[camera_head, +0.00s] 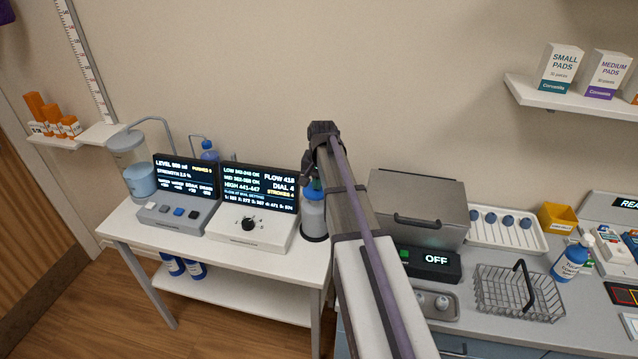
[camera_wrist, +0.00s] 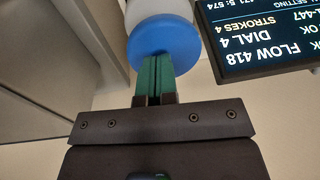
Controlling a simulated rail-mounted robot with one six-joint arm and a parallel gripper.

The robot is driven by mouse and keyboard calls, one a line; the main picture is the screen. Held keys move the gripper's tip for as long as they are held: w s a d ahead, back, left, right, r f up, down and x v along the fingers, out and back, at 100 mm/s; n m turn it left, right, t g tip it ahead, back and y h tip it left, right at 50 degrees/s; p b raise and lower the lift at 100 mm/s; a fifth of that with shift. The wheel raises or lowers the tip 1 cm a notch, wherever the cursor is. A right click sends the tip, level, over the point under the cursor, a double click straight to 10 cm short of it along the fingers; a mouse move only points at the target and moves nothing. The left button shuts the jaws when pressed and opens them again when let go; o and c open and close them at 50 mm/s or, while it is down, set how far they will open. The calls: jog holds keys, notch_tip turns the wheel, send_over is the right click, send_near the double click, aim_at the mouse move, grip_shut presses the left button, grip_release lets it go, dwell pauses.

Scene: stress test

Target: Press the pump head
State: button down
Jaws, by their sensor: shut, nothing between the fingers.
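The pump's round blue head (camera_wrist: 160,33) sits on a pale body (camera_wrist: 160,6) in the wrist view. In the head view the pump (camera_head: 313,220) stands at the right end of the white table, its top mostly hidden by my arm and fingers. My gripper (camera_wrist: 158,60) has its green fingers shut and empty. The fingertips overlap the blue head's near edge in the wrist view; I cannot tell whether they touch it. The black display (camera_head: 258,188) beside the pump reads FLOW 418, DIAL 4 and STROKES 4; it also shows in the wrist view (camera_wrist: 265,35).
A white box with a black dial (camera_head: 248,224) stands below the display. Left of it are a grey button box (camera_head: 178,215) and a clear tank (camera_head: 135,165). A grey lidded box (camera_head: 420,205) and a wire basket (camera_head: 515,293) stand on the right counter.

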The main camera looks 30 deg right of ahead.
aim_at(318, 193)
jog(key=shift+f, duration=0.2)
notch_tip(318, 193, down, 4)
jog(key=b, duration=0.4)
jog(key=shift+s+r, duration=0.15)
jog(key=shift+r, duration=0.1)
jog(key=shift+r+p, duration=0.55)
jog(key=shift+p, duration=0.3)
notch_tip(318, 193, up, 13)
jog(key=s+p, duration=0.1)
jog(key=p, duration=1.2)
jog(key=shift+d, duration=0.25)
